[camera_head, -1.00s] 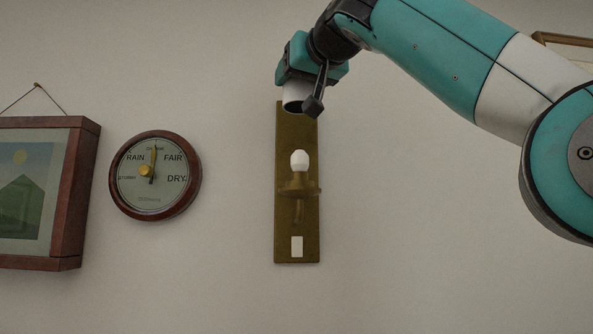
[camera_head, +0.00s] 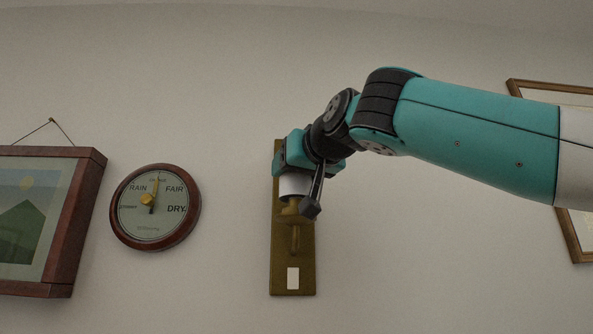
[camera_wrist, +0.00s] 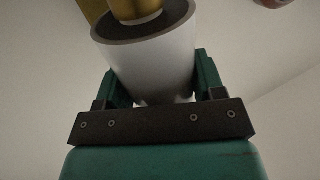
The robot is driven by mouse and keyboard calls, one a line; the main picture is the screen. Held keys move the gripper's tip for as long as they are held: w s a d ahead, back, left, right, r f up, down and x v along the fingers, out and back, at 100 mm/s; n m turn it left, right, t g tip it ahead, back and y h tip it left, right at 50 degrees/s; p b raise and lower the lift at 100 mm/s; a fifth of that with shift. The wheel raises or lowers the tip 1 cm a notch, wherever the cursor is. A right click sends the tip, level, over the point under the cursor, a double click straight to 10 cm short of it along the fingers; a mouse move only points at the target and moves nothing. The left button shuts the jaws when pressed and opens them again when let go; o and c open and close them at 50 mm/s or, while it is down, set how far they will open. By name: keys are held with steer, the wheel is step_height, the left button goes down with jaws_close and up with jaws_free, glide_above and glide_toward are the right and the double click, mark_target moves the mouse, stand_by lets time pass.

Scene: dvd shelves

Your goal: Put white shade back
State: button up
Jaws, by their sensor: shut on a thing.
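The white shade (camera_head: 295,186) is a short white cylinder in the head view, at the sconce on the brass wall plate (camera_head: 305,268). My gripper (camera_head: 306,176) is shut on it from above. In the wrist view the white shade (camera_wrist: 152,62) sits between the two green fingers, and my gripper (camera_wrist: 155,85) grips its sides. The shade's open end faces the brass lamp holder (camera_wrist: 135,10), which appears at or inside the opening. The bulb is hidden, by the shade as it appears. I cannot tell whether the shade rests on the holder.
A round weather dial (camera_head: 155,207) hangs left of the sconce, and a framed picture (camera_head: 45,220) hangs farther left. Another frame (camera_head: 575,235) is partly behind my arm at the right. The wall below my arm is clear.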

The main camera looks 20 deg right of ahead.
steer(key=shift+f+b, duration=0.6)
steer(key=shift+f, duration=0.05)
steer(key=o, duration=0.9)
steer(key=shift+o, duration=0.2)
steer(key=shift+r, duration=0.1)
